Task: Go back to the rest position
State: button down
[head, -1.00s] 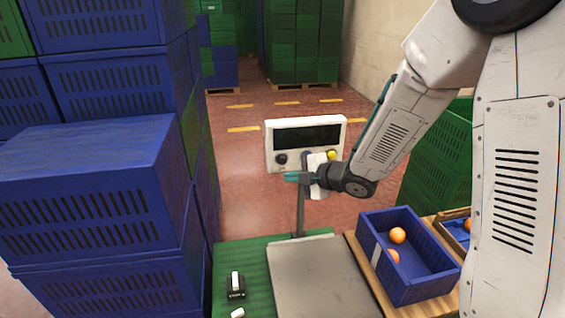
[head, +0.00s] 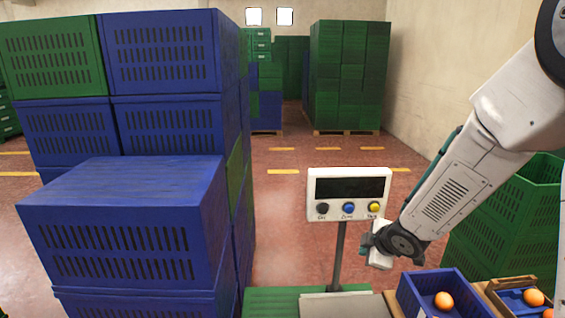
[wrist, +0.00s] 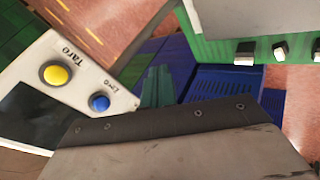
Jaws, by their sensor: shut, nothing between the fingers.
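My gripper (head: 370,240) hangs just right of the scale's display, at the end of my raised arm, small and partly hidden behind the wrist in the head view. Its teal fingers (wrist: 157,87) show in the wrist view, together and empty. The white scale display (head: 349,194) stands on a post, with a dark screen and a row of buttons. Its yellow button (wrist: 56,74) and blue button (wrist: 99,102) show close by in the wrist view.
A blue crate (head: 412,300) with an orange (head: 444,301) stands lower right, beside another tray (head: 499,285) with oranges. The scale plate (head: 335,306) looks bare. Stacked blue crates (head: 125,225) fill the left; green crates (head: 510,215) stand behind my arm. Open floor (head: 285,215) lies between.

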jog(key=s+d+r+m+g+h, duration=0.25)
jog(key=s+d+r+m, duration=0.2)
jog(key=s, duration=0.35)
jog(key=s+d+r+m+g+h, duration=0.2)
jog(key=s+d+r+m+g, duration=0.1)
jog(key=s+m, duration=0.4)
jog(key=s+a+r+m+y, duration=0.1)
jog(key=s+a+r, duration=0.1)
jog(key=s+r, duration=0.3)
jog(key=s+a+r+m+y, duration=0.1)
jog(key=s+r, duration=0.5)
jog(key=s, duration=0.7)
jog(key=shift+a+r+m+g, duration=0.15)
jog(key=shift+a+m+g, duration=0.3)
jog(key=shift+a+m, duration=0.5)
jog(key=shift+a+y, duration=0.15)
jog(key=shift+y, duration=0.1)
